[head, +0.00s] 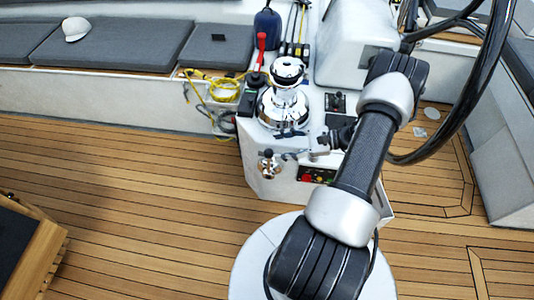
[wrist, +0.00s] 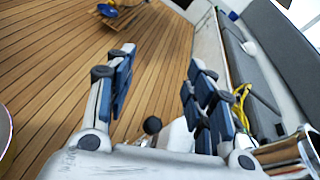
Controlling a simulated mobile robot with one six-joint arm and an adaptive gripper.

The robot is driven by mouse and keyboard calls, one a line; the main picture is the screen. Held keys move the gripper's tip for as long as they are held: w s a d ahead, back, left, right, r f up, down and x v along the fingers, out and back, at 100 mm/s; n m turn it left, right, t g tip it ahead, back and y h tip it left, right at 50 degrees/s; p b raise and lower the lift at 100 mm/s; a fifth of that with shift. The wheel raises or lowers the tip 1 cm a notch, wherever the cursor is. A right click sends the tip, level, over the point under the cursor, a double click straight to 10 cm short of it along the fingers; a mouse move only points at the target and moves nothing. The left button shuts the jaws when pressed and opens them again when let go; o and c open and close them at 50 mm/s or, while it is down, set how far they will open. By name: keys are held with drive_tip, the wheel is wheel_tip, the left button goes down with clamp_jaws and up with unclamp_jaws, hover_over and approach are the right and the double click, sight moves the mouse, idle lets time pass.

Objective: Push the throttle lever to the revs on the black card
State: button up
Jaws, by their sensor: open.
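The throttle lever, with a round black knob (head: 268,154) on a chrome base (head: 268,168), is on the front face of the white console in the head view. My gripper (head: 281,145) is open and just right of and above the knob. In the wrist view the knob (wrist: 152,125) shows between the two spread fingers of my gripper (wrist: 157,75), nearer the palm than the fingertips; I cannot tell whether anything touches. A small dark flat rectangle (head: 218,37) lies on the grey cushion; it may be the black card, but no writing is readable.
A chrome winch (head: 284,100) stands on the console (head: 256,180) close above my gripper. A button panel (head: 316,175) is right of the lever. Yellow rope (head: 224,88) hangs at the bench edge. A black wheel rim (head: 458,118) is at right. The teak deck at left is mostly clear.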

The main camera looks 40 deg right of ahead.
sight(268, 156)
drive_tip(key=s+d+f+m+t+h, duration=0.2)
drive_tip(key=s+f+m+t+h, duration=0.3)
drive_tip(key=f, duration=0.4)
drive_tip(key=s+d+f+m+t+h, duration=0.1)
drive_tip(key=s+f+m+t+h, duration=0.1)
drive_tip(key=s+f+m+h, duration=0.5)
drive_tip(key=w+y, duration=0.1)
drive_tip(key=w, duration=0.6)
drive_tip(key=w+a+f+y+b, duration=0.1)
drive_tip(key=w, duration=0.5)
drive_tip(key=w+f+y+b, duration=0.1)
drive_tip(key=w, duration=0.6)
drive_tip(key=shift+w+a+n, duration=0.3)
drive_tip(key=shift+a, duration=0.05)
drive_tip(key=shift+c, duration=0.5)
clamp_jaws()
